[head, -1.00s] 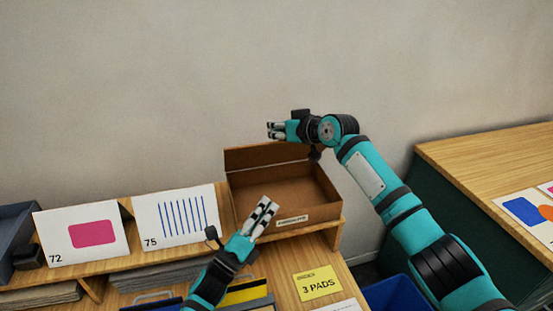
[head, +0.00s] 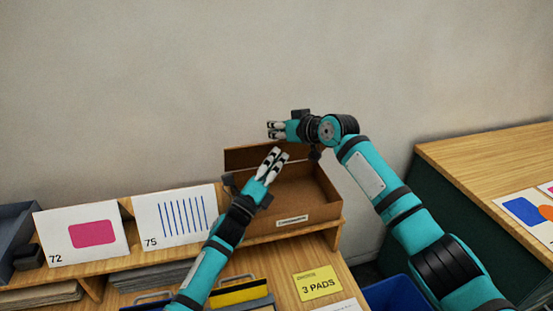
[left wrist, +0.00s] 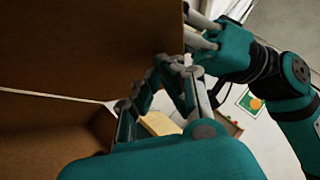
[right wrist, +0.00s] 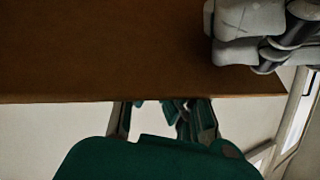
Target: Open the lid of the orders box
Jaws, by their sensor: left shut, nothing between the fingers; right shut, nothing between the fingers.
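The brown orders box (head: 318,213) stands on the wooden shelf with a small label on its front wall. Its inside shows, and its lid (head: 243,157) stands raised along the back edge. My left gripper (head: 276,155) is shut and empty, over the box and in front of the lid; I cannot tell whether it touches. My right gripper (head: 270,130) is shut and empty, above the lid's top edge. In the left wrist view, a brown panel (left wrist: 90,50) fills the upper left, with my right gripper beside its edge. A brown panel (right wrist: 110,50) also fills the upper right wrist view.
Cards marked 72 (head: 50,240) and 75 (head: 150,213) stand left of the box. A yellow "3 PADS" note (head: 318,284) lies on the table (head: 335,262) in front. A blue bin (head: 400,293) is at the lower right. The wall is close behind.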

